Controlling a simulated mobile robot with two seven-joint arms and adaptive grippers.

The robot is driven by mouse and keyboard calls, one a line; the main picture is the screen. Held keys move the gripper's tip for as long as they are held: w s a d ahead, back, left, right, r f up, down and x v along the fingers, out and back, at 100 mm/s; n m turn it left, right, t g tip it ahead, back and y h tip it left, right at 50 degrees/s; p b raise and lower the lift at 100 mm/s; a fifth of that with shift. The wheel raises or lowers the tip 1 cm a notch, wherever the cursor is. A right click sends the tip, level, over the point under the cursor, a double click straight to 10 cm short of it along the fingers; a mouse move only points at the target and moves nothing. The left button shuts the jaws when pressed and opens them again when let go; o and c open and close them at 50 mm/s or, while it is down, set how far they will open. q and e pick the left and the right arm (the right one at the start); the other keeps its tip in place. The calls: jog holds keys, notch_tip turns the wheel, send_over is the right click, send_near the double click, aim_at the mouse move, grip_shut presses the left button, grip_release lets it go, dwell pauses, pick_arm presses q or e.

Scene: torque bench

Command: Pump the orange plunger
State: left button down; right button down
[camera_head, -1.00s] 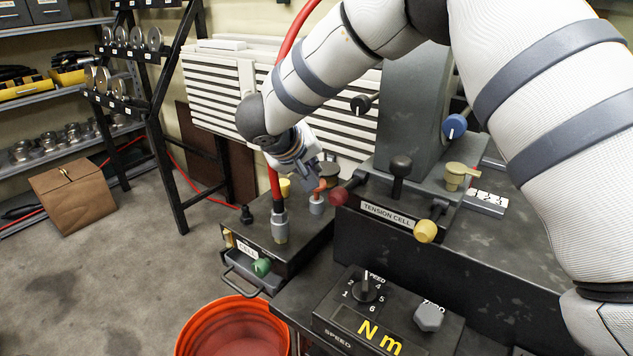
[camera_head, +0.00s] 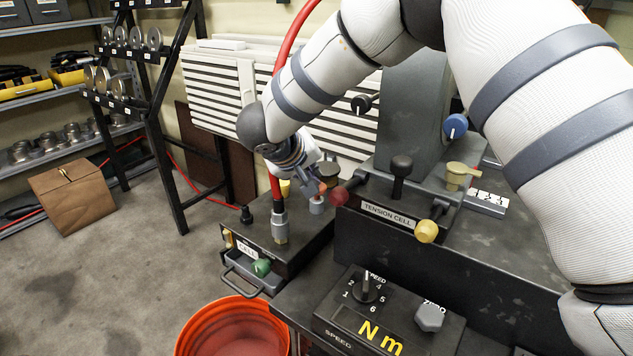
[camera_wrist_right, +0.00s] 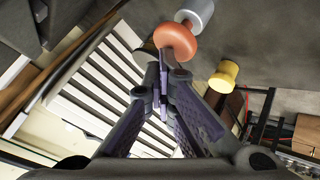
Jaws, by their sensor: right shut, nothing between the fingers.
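The orange plunger (camera_head: 322,187) has a rounded orange knob above a grey cylinder (camera_head: 316,206) on the dark CELL box. In the right wrist view the orange knob (camera_wrist_right: 177,41) shows just beyond the fingertips, with the grey cylinder (camera_wrist_right: 196,12) past it. My right gripper (camera_head: 317,183) is shut and empty, with its tips at the knob, and partly hides it in the head view. In the wrist view the right gripper's (camera_wrist_right: 163,65) closed fingertips overlap the knob's left edge. I cannot tell whether they touch it. My left gripper is not in view.
A red hose (camera_head: 274,184) rises from the box just left of the plunger. A dark red knob (camera_head: 339,196) and the TENSION CELL block (camera_head: 388,216) stand close on the right. A yellow knob (camera_wrist_right: 224,76) is near the gripper. An orange bucket (camera_head: 232,325) stands in front.

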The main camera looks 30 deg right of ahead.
jog(key=shift+f, duration=0.7)
dwell(0.5)
jog(key=shift+r, duration=1.7)
jog(key=shift+r, duration=0.1)
jog(key=shift+r, duration=2.45)
